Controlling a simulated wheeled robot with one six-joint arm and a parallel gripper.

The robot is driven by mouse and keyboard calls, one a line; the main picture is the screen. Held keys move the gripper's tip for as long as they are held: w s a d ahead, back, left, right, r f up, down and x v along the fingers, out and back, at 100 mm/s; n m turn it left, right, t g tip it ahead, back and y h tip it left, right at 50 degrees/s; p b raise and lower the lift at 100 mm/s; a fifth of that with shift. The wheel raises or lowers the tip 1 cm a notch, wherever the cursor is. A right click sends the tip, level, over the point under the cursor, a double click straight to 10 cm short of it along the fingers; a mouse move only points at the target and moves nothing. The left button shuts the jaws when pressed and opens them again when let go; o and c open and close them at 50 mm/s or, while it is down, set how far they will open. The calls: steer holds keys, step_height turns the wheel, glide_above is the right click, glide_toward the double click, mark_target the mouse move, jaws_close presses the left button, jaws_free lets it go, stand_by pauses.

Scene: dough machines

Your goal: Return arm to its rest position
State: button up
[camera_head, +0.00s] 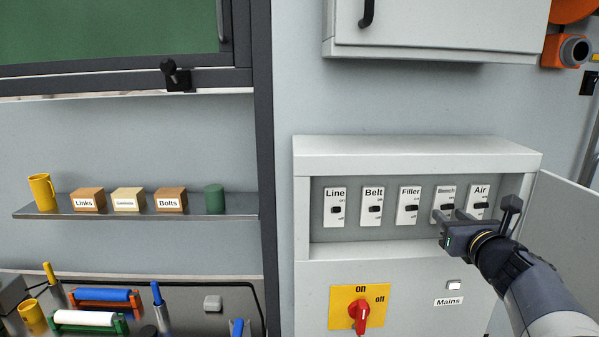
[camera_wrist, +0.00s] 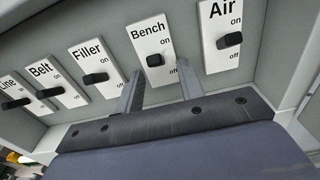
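My arm reaches in from the lower right in the head view. My gripper (camera_head: 449,214) is at the open switch box (camera_head: 420,148), in front of the Bench switch (camera_head: 446,193). In the wrist view, my gripper (camera_wrist: 160,87) has its two fingers spread apart with nothing between them. The Bench switch's black knob (camera_wrist: 155,60) sits just beyond the fingertips, roughly between them. I cannot tell whether a finger touches the panel.
Line, Belt, Filler and Air switches (camera_head: 480,203) flank Bench. The box's open door (camera_head: 562,235) stands close on the right of my arm. A red Mains knob (camera_head: 360,312) is below. A cabinet (camera_head: 440,28) hangs above. A shelf (camera_head: 135,209) with boxes is left.

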steer(key=shift+w+f+t+b, duration=0.15)
steer(key=shift+f+t+b, duration=0.7)
steer(key=shift+t+b, duration=1.1)
steer(key=b, duration=0.4)
steer(key=shift+f+t, duration=0.15)
steer(key=shift+t, duration=0.2)
steer(key=shift+w+b, duration=0.1)
steer(key=shift+b, duration=0.3)
steer(key=shift+t, duration=0.3)
